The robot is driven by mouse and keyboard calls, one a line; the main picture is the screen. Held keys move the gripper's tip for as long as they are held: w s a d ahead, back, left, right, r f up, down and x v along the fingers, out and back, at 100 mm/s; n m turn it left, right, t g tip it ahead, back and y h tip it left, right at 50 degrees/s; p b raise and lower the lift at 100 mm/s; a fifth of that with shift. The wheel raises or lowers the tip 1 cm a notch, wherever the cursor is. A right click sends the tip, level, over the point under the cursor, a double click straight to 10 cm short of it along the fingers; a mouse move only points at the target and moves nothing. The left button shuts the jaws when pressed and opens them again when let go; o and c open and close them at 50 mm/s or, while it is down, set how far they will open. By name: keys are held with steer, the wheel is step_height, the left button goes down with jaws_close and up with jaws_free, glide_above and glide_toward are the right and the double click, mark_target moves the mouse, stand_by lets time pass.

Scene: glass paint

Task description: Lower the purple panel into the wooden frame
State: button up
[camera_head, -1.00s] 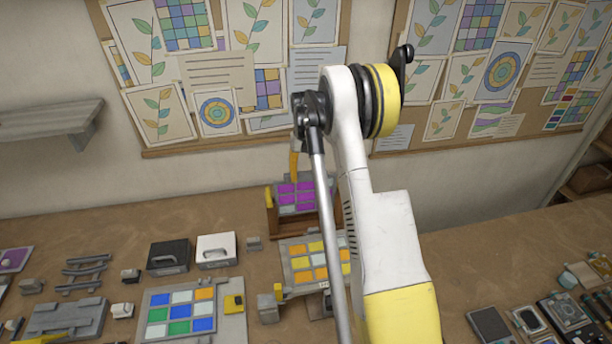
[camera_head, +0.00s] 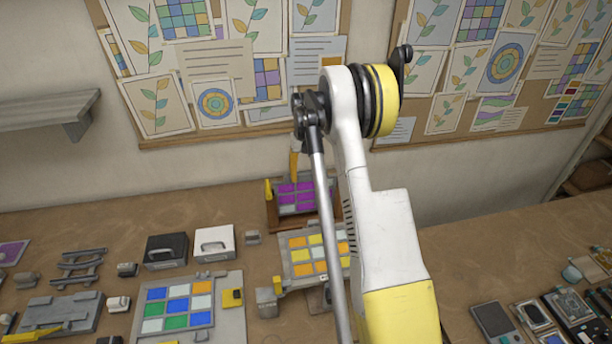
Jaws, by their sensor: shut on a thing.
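The purple panel (camera_head: 296,197), a grey-edged grid of purple tiles with a few pale ones, stands upright at the back of the bench, partly behind my arm. The brown wooden frame (camera_head: 272,214) is around its lower part. The panel's bottom edge is low between the frame's sides, but I cannot tell whether it touches the bottom. My gripper (camera_head: 295,172) is mostly hidden behind my arm. One yellow finger shows at the panel's top edge, shut on the panel.
A panel with orange, yellow and pale tiles (camera_head: 300,262) sits just in front of the frame. A blue, green and white tile panel (camera_head: 155,309) lies front left. White (camera_head: 214,244) and black (camera_head: 166,251) cases stand left. The bench right of my arm is partly clear.

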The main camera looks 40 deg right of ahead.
steer(key=shift+f+b, duration=1.75)
steer(key=shift+f, duration=0.5)
steer(key=o, duration=1.3)
steer(key=shift+r, duration=0.1)
steer(key=shift+o, duration=0.2)
steer(key=shift+r, duration=0.1)
steer(key=shift+r+p, duration=1.45)
steer(key=shift+r, duration=1.95)
